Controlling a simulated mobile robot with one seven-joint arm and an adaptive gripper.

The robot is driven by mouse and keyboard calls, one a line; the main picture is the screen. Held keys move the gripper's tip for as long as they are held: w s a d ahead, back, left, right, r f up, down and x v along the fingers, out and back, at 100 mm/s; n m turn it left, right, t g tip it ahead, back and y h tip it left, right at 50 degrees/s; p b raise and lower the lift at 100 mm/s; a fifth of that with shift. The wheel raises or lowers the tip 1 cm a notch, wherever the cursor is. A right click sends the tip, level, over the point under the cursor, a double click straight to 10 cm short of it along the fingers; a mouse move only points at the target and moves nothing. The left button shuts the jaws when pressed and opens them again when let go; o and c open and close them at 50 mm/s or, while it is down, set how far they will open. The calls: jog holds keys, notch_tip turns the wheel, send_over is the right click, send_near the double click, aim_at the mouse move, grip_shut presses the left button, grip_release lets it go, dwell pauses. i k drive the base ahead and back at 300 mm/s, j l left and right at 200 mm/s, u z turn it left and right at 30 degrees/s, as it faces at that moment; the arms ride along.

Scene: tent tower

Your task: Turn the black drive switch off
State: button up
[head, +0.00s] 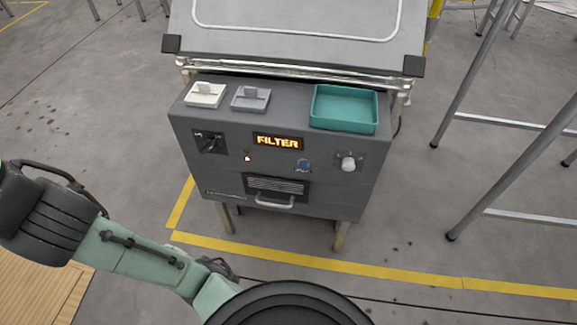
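The black drive switch (209,141) is on the left of the front panel of a grey control box (225,175). It looks like a dark square plate with a black handle and small pale marks. The handle's exact setting is too small to read. My arm reaches in from the left at the bottom of the head view, in front of the box and well apart from the switch. Its far end goes out of sight behind a dark round part at the bottom edge. My gripper cannot be seen.
The panel also has a lit FILTER display (278,142), a red indicator (247,156), a blue button (304,164), a pale knob (348,161) and a handle (275,202). Metal legs stand right.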

aim_at(209, 143)
jog(key=k+j+z, duration=0.2)
jog(key=z, duration=0.2)
jog(key=k+j+z, duration=0.15)
jog(key=z, duration=0.25)
jog(key=k, duration=0.05)
